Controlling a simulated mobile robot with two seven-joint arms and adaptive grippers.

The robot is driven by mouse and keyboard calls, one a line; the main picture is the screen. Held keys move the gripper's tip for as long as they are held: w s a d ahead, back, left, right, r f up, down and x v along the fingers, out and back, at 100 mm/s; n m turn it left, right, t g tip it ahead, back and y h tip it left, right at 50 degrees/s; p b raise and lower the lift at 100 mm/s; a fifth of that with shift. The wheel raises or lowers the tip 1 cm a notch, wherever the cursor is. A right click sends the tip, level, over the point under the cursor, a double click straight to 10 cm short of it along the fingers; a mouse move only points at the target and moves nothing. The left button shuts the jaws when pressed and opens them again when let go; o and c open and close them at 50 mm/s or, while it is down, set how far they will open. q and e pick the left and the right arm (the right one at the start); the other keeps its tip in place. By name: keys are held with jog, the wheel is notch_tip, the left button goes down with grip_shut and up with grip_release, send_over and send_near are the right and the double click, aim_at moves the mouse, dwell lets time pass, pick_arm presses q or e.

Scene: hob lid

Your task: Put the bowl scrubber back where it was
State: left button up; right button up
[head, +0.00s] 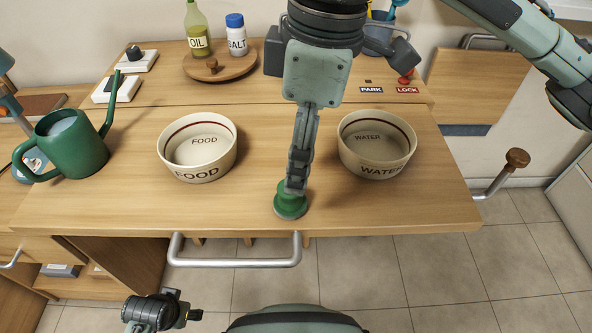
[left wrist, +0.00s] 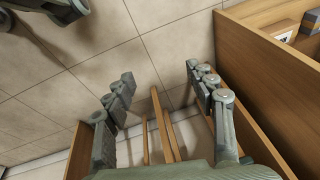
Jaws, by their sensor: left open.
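The green scrubber (head: 290,208) stands on the tabletop near its front edge, between the two bowls. My right gripper (head: 297,186) points down at the scrubber, its fingertips at the scrubber's top. I see its fingers edge-on, one behind the other, and they hide the scrubber's upper part. I cannot tell if they grip it. The FOOD bowl (head: 197,150) is to the left, and the WATER bowl (head: 377,148) to the right. My left gripper is open and empty in the left wrist view (left wrist: 160,80), low in front of the table.
A green watering can (head: 75,145) stands at the left. A round wooden tray (head: 220,66) holds an oil bottle (head: 197,30) and a salt shaker (head: 236,35) behind. PARK (head: 371,90) and LOCK (head: 408,90) labels lie behind the WATER bowl. A metal rail (head: 235,263) runs along the front edge.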

jog(key=shift+d+r, duration=0.15)
jog(key=shift+r, duration=0.85)
jog(key=shift+d+r, duration=0.1)
jog(key=shift+r, duration=0.85)
